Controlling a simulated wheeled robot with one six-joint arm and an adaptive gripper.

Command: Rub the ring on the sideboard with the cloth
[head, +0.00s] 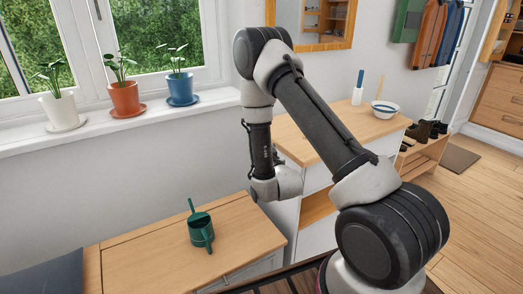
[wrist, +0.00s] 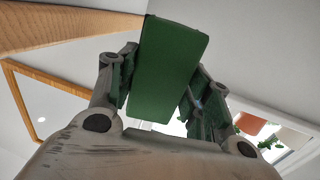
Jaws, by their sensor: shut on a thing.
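In the wrist view my gripper (wrist: 164,68) is shut on a flat green piece (wrist: 168,50) with straight edges. It looks like the folded cloth, though its weave cannot be made out. In the head view my arm comes down near the sideboard's left end; my gripper and the cloth cannot be made out there. The sideboard (head: 303,149), with a wooden top and white body, stands in the middle, partly covered by my arm. No ring can be made out on the visible part of its top.
A blue-banded bowl (head: 385,112) and a blue-handled brush in a white holder (head: 357,96) stand on the sideboard's right part. A green watering can (head: 201,232) stands on a lower wooden top at left. Potted plants line the windowsill (head: 100,126). A wood-framed mirror (head: 310,47) hangs behind.

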